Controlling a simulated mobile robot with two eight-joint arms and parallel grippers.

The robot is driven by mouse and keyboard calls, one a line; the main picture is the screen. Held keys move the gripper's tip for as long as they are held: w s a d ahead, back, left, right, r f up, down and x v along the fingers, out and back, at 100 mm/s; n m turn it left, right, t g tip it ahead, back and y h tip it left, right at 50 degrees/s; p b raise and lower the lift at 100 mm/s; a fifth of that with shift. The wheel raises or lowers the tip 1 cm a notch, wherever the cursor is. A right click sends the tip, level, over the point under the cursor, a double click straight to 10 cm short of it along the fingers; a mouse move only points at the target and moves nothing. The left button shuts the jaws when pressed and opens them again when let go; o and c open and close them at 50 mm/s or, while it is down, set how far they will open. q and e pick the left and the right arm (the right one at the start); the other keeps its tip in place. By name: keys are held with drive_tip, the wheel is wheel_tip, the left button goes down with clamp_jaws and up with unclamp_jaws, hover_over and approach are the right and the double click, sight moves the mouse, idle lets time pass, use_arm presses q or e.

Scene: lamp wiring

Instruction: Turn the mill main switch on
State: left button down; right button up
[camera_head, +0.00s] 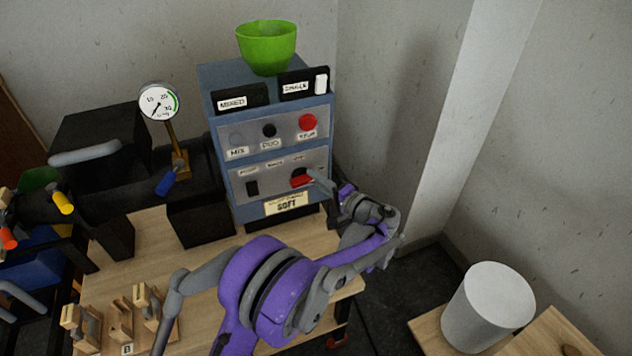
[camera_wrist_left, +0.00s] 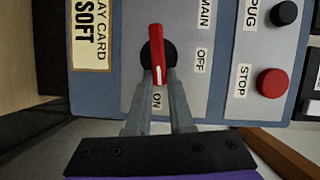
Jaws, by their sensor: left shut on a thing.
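The mill is a blue-grey control cabinet (camera_head: 222,180) with two lighter panels. Its main switch (camera_head: 302,180) is a red rotary handle on a black round base on the lower panel. In the left wrist view the red handle (camera_wrist_left: 156,50) has its white-marked end pointing down the picture, toward the ON label (camera_wrist_left: 157,100). The OFF label (camera_wrist_left: 201,61) is to the right of the handle. My left gripper (camera_head: 318,179) reaches the switch from the right. Its fingers (camera_wrist_left: 160,80) are shut on the marked end of the handle. My right gripper is not in view.
A green bowl (camera_head: 267,47) stands on the cabinet. The upper panel has a red STOP button (camera_head: 307,122). A gauge (camera_head: 159,102) stands to the left, and wooden holders (camera_head: 120,320) sit on the bench. A white cylinder (camera_head: 488,306) stands at lower right, near a wall.

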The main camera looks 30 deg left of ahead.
use_arm(q)
drive_tip(key=shift+f+m+y+b, duration=0.3)
drive_tip(key=shift+m+b, duration=0.1)
drive_tip(key=shift+m, duration=0.3)
drive_tip(key=c, duration=0.8)
unclamp_jaws()
drive_tip(key=v, duration=1.1)
drive_tip(key=shift+a, duration=0.1)
